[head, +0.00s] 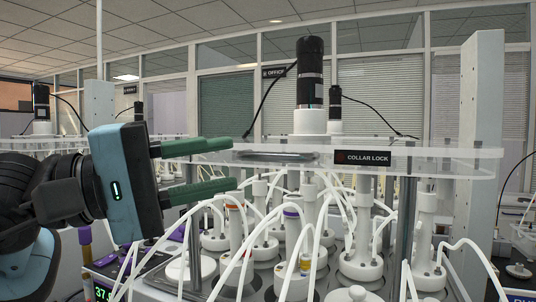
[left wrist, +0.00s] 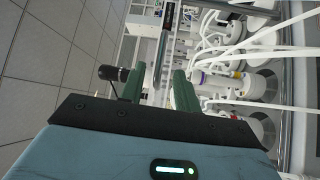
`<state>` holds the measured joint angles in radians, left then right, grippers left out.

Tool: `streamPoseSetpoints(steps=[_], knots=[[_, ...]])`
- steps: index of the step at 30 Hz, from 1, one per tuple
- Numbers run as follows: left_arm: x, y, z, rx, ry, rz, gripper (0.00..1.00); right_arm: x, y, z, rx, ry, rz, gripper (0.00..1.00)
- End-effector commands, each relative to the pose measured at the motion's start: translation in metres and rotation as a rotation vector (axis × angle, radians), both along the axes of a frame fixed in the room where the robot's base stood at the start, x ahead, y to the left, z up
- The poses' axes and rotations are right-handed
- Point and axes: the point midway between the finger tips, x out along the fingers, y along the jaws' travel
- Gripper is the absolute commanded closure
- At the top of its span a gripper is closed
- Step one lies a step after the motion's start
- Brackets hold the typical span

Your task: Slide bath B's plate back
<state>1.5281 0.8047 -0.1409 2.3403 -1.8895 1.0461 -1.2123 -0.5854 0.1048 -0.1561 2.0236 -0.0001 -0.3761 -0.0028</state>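A clear plate (head: 440,164) with a black "COLLAR LOCK" label (head: 362,158) lies level above a bath of white-capped reactors. No letter B shows, so I cannot confirm which bath this is. My left gripper (head: 234,164) comes in from the left at the plate's left part, with one green finger above the plate's level and one below. The fingers are spread wide. In the left wrist view my left gripper (left wrist: 158,72) is also open, with the plate seen edge-on (left wrist: 163,50) between and beyond the fingers. My right gripper is not in view.
A black motor (head: 310,72) on a white base stands above the plate. White tubes (head: 335,205) loop from the reactors (head: 360,262) below it. A grey post (head: 484,130) stands at the right. A small display (head: 103,291) shows at the lower left.

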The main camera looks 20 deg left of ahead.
Motion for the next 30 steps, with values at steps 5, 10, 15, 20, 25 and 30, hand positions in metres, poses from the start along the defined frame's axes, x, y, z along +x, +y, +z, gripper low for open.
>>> streamPoseSetpoints(steps=[5, 10, 15, 20, 25, 30], knots=[[0.016, -0.021, 0.007, -0.002, -0.001, -0.007, 0.68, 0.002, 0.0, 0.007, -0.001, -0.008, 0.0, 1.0], [0.032, -0.038, 0.01, -0.002, -0.001, -0.005, 0.68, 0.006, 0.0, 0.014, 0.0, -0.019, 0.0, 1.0], [0.042, -0.048, 0.01, -0.001, -0.001, -0.004, 0.68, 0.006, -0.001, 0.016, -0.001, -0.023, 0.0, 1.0], [0.045, -0.051, 0.009, -0.001, 0.0, -0.003, 0.68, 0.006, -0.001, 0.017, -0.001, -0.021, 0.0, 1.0], [0.045, -0.051, 0.009, 0.0, 0.001, -0.003, 0.68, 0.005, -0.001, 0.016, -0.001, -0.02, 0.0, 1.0], [0.045, -0.051, 0.009, -0.001, 0.001, -0.003, 0.89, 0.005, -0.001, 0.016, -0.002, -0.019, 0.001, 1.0]])
